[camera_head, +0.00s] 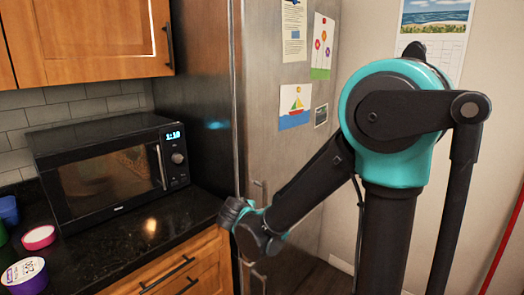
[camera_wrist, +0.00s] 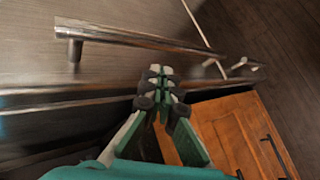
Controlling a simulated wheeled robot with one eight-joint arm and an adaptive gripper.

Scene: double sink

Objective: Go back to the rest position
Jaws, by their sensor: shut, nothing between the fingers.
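My gripper shows in the wrist view (camera_wrist: 162,88), its green fingers with dark pads together and empty. In the head view my arm reaches down and left, and its end (camera_head: 236,213) is low in front of the steel fridge (camera_head: 270,135), near the counter's right end. The fingertips cannot be made out clearly there. In the wrist view a metal bar handle (camera_wrist: 130,38) on the fridge runs just beyond the fingertips. I cannot tell whether the fingers touch anything.
A black microwave (camera_head: 110,170) stands on the dark counter (camera_head: 130,235), left of the fridge. A pink-rimmed item (camera_head: 38,238) and a purple tub (camera_head: 25,276) are at the lower left. Wooden drawers (camera_head: 185,275) lie below the counter, close to my gripper.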

